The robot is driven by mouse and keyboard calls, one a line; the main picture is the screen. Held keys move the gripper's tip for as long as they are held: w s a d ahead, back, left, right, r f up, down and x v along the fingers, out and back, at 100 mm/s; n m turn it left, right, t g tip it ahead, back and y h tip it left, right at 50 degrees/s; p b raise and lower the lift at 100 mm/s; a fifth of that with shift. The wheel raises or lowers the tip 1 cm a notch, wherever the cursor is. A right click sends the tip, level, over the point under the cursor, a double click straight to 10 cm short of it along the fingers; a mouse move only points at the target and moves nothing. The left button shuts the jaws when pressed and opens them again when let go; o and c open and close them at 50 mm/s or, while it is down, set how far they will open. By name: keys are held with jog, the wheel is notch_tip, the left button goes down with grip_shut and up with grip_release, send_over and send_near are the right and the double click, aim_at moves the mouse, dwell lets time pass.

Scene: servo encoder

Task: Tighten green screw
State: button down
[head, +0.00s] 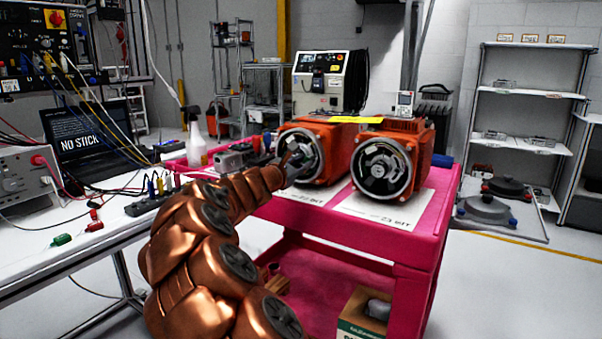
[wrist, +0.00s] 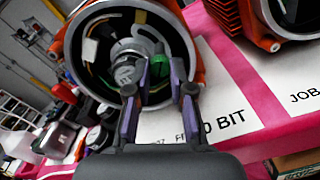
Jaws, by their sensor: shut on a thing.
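The green screw (wrist: 159,66) shows in the wrist view, inside the round open face of the left orange motor (wrist: 188,62), beside a silver-grey encoder part (wrist: 127,72). My gripper (wrist: 160,82) has its purple-padded fingers on either side of the green screw and is shut on it. The fingers partly hide the lower part of the motor opening. In the head view, my gripper (head: 290,164) reaches into the front of the left motor (head: 322,150). The screw cannot be made out clearly in the head view.
A second orange motor (head: 388,165) stands to the right on the same pink cart (head: 434,215), with a labelled white sheet (head: 375,209) beneath it. A white workbench (head: 50,256) with cables stands left. A spray bottle (head: 195,142) stands behind my arm.

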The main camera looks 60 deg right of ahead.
jog(key=m+b, duration=0.9)
jog(key=m, duration=0.1)
jog(key=shift+f, duration=0.1)
jog(key=shift+b, duration=0.35)
jog(key=c, duration=1)
grip_release()
jog(key=shift+a, duration=0.1)
jog(key=a, duration=1.2)
jog(key=shift+s, duration=0.25)
jog(key=shift+d, duration=0.1)
